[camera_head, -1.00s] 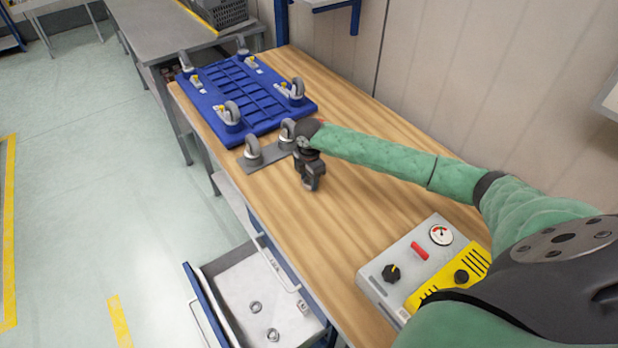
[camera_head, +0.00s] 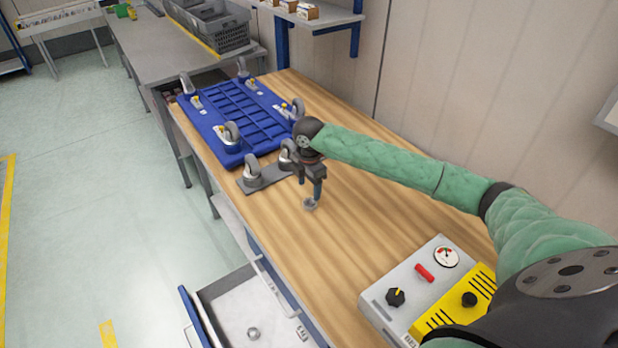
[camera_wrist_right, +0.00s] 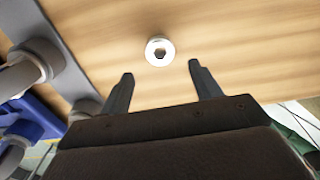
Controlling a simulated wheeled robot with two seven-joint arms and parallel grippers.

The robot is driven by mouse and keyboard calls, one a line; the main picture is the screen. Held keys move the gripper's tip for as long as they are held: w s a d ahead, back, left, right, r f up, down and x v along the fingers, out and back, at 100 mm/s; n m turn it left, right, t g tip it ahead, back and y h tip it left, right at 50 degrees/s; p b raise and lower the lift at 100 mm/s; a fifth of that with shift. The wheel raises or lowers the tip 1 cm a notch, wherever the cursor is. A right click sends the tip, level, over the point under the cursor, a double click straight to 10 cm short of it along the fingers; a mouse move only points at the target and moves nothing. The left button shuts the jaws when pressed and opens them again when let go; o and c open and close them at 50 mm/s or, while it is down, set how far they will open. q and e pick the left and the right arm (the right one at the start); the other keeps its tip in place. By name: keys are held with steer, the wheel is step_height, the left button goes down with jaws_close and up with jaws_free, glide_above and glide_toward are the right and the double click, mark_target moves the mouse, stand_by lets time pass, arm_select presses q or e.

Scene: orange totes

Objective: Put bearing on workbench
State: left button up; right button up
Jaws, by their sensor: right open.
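A small silver ring-shaped bearing (camera_head: 310,204) is at the wooden workbench (camera_head: 365,245), just under my right gripper (camera_head: 313,197). In the right wrist view the bearing (camera_wrist_right: 160,51) lies flat on the wood, a little beyond and between the tips of my right gripper (camera_wrist_right: 163,80). The fingers are apart with nothing between them. Another bearing (camera_head: 254,333) lies in the open drawer (camera_head: 231,316) below the bench. My left gripper is out of view.
A blue caster dolly (camera_head: 240,112) lies wheels-up at the bench's far end. A grey plate with casters (camera_head: 264,177) is close left of my right gripper. A grey-yellow control box (camera_head: 430,290) stands at the near end. Bare wood lies between.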

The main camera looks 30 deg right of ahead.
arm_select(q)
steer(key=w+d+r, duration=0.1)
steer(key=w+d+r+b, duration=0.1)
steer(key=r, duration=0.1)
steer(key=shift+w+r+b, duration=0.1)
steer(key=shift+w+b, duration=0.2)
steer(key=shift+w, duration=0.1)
arm_select(e)
step_height(320, 180, up, 6)
steer(key=shift+f, duration=0.15)
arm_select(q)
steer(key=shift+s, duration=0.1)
